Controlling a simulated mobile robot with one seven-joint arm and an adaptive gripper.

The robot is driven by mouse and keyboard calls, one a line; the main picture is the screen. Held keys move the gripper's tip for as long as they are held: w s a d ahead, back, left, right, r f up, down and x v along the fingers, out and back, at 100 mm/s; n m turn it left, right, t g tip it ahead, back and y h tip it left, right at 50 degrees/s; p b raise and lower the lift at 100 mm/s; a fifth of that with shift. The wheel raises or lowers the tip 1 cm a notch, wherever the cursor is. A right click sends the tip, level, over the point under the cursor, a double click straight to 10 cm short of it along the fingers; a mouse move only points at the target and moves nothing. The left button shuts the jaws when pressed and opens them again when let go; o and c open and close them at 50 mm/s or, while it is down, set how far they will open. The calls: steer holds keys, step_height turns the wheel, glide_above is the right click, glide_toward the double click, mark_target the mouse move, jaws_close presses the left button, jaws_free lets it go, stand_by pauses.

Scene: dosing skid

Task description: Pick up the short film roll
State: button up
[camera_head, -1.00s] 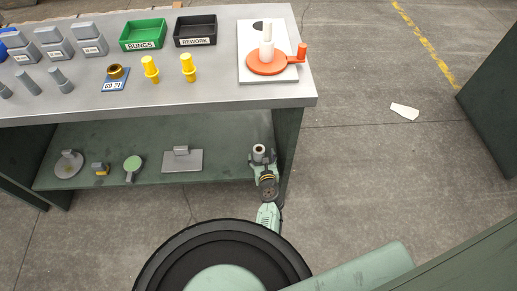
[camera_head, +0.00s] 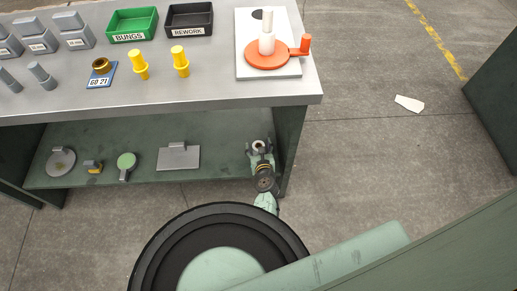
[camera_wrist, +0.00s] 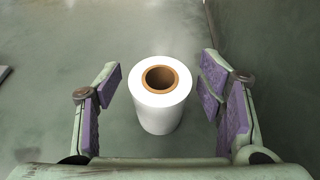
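The short film roll (camera_wrist: 160,112) is a white cylinder with a brown cardboard core, standing upright on the green lower shelf in the wrist view. In the head view its top (camera_head: 259,146) shows at the right end of that shelf, partly hidden by my gripper. My gripper (camera_wrist: 160,95) is open, with its purple-padded fingers on either side of the roll and visible gaps left and right. In the head view my gripper (camera_head: 261,158) reaches in at the shelf's right end. I cannot tell how far the fingertips are above the shelf.
The shelf (camera_head: 215,172) also holds a grey plate with an upright block (camera_head: 179,157), a green-topped disc (camera_head: 126,160) and small parts to the left. The bench top (camera_head: 200,85) overhangs it. A bench leg (camera_head: 289,145) stands close to the right of my gripper.

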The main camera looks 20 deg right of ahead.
steer(key=c, duration=1.1)
steer(key=shift+c, duration=0.2)
steer(key=shift+r, duration=0.1)
